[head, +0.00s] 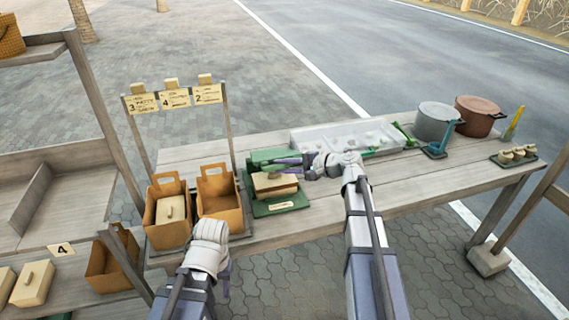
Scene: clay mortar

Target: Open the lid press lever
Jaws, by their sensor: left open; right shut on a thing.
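The green lid press (281,207) stands on the table, with a tan lidded box (275,183) on its base and a green upper part (266,157) behind the box. My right gripper (284,164) reaches in from the right over the box, at the press's upper part. It is shut on what appears to be the press lever, which its fingers mostly hide. My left gripper (226,283) is open and low, in front of the table edge and left of my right arm; its fingers are partly hidden by its wrist.
Two orange-brown bags (219,203) stand left of the press, one with a tan box inside, below a rack of numbered cards (175,98). A pale compartment tray (325,137) lies behind my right gripper. Pots (437,122) stand at the right. Shelves (60,200) flank the left.

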